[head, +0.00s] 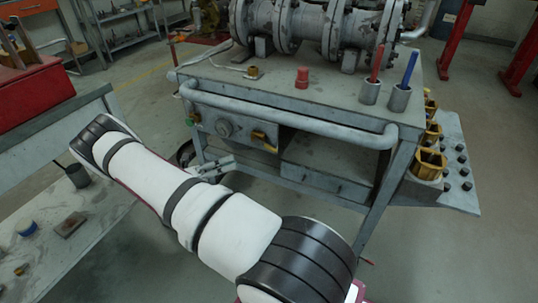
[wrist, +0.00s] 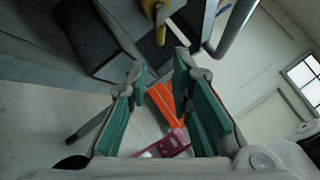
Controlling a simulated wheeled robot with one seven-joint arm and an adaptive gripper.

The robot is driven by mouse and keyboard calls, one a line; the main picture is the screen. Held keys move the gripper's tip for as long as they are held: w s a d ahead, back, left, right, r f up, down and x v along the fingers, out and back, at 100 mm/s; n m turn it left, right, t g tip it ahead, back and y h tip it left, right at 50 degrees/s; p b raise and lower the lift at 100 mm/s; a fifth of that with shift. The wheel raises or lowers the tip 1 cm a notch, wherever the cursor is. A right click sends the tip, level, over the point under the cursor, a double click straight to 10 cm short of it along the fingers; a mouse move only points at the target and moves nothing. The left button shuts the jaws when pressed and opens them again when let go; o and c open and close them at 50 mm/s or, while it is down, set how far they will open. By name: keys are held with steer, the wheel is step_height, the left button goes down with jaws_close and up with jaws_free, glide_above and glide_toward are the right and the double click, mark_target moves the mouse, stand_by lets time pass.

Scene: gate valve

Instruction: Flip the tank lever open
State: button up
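In the wrist view a yellow lever (wrist: 156,14) shows at the top, beyond the fingertips. My gripper (head: 217,166) is below and left of the lever in the head view, partly hidden by my arm. In the wrist view my gripper (wrist: 160,66) has its green-padded fingers apart, with nothing held between them. The lever appears clear of the fingers.
A white rail (head: 290,118) runs along the bench front, just above the lever. A drawer unit (head: 325,180) sits below. A large flanged pipe assembly (head: 315,22), a red knob (head: 302,76) and two cups with red and blue tools are on top. Yellow sockets (head: 430,163) stand at the right.

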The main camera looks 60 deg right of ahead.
mark_target(265, 145)
steer(key=b+x, duration=0.2)
steer(key=x, duration=1)
steer(key=shift+s+d, duration=0.25)
steer(key=shift+s, duration=0.05)
steer(key=shift+r, duration=0.15)
jaws_close()
